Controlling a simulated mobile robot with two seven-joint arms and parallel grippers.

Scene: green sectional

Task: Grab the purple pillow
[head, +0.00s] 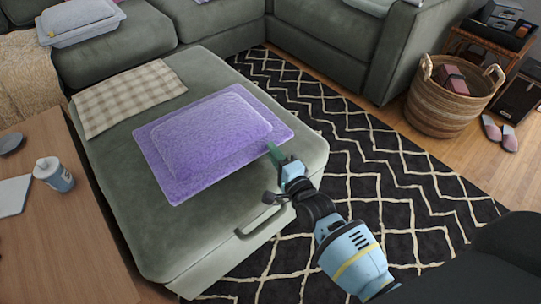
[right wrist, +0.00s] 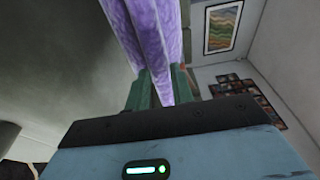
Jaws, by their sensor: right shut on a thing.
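The purple pillow (head: 212,140) lies flat on the green ottoman section (head: 135,215) of the sectional in the head view. My right gripper (head: 272,152) is at the pillow's right edge, near its front right corner. In the right wrist view the green fingers of my right gripper (right wrist: 160,88) are shut on the purple edge of the pillow (right wrist: 150,35). The pillow still appears to rest on the cushion. My left gripper is not in view.
A checked cloth (head: 130,97) lies behind the pillow.

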